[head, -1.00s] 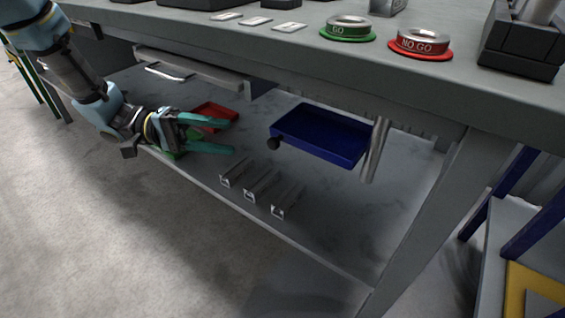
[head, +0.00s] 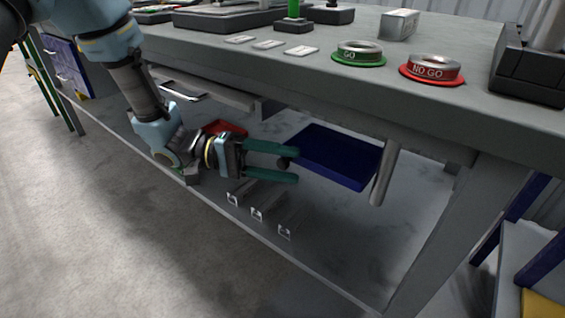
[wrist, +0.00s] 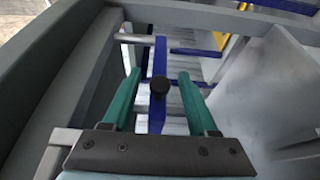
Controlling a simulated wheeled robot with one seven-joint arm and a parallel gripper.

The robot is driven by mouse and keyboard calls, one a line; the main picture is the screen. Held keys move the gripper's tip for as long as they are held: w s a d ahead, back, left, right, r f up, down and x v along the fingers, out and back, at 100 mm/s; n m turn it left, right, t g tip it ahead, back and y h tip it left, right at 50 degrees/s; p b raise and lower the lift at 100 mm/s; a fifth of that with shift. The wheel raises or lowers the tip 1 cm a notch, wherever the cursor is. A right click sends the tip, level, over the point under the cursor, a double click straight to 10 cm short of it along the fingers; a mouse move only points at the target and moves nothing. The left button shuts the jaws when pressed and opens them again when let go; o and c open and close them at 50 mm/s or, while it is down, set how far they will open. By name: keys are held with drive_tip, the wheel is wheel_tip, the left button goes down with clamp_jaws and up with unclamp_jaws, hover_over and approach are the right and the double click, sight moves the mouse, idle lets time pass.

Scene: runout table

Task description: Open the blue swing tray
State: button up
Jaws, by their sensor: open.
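The blue swing tray (head: 345,160) hangs under the table on the right, beside a round metal post (head: 386,172). In the wrist view, its wall shows as a narrow blue strip (wrist: 156,120). Its black round knob (wrist: 159,86) shows between my two teal fingers, with a gap on each side.
The tabletop (head: 320,70) overhangs the arm. A red tray (head: 224,128) sits behind my gripper. Several metal channel pieces (head: 260,212) lie on the lower shelf (head: 330,245) beneath the fingers. A table leg (head: 450,235) stands at right. Open floor lies in front.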

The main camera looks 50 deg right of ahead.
clamp_jaws()
idle(0.3)
idle(1.1)
